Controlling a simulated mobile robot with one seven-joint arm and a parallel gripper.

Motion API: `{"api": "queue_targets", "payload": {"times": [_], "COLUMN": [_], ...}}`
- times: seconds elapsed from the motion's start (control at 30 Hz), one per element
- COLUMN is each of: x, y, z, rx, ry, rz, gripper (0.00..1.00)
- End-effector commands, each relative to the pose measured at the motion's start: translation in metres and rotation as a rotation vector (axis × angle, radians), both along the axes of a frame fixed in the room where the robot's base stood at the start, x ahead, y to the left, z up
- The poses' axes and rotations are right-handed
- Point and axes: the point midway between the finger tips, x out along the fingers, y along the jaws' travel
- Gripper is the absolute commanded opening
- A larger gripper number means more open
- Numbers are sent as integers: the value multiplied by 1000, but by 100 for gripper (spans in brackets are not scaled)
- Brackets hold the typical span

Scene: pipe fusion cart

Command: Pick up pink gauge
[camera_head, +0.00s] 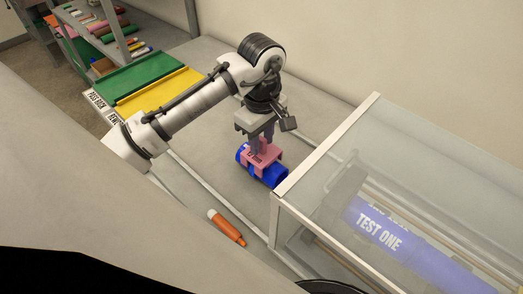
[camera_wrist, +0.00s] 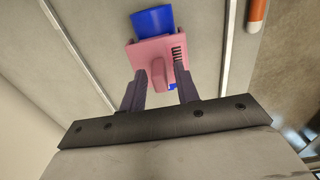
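The pink gauge (camera_head: 266,159) sits on a blue pipe (camera_head: 272,177) lying on the grey bench top. In the wrist view the pink gauge (camera_wrist: 150,53) lies beyond my fingers, with its raised middle tab pointing back toward my gripper and the blue pipe (camera_wrist: 153,19) under it. My gripper (camera_head: 261,143) points down right above the gauge. In the wrist view my gripper (camera_wrist: 160,77) has its two fingers apart, one on each side of the tab, with gaps showing. Whether the fingertips touch the gauge's body is not clear.
A clear-sided case (camera_head: 375,165) holding a blue "TEST ONE" pipe (camera_head: 380,237) stands close on the right. An orange marker (camera_head: 228,228) lies in front. Green (camera_head: 133,72) and yellow (camera_head: 160,92) trays are at the left, by a shelf of coloured items (camera_head: 112,30).

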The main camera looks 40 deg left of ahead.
Motion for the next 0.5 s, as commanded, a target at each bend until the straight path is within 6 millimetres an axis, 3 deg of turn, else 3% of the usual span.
{"api": "queue_targets", "payload": {"times": [0.03, 0.23, 0.5], "x": [0, 0, 0], "y": [0, 0, 0], "z": [0, 0, 1], "rx": [0, 0, 1], "ry": [0, 0, 0], "rz": [0, 0, 0], "gripper": [24, 0, 0]}}
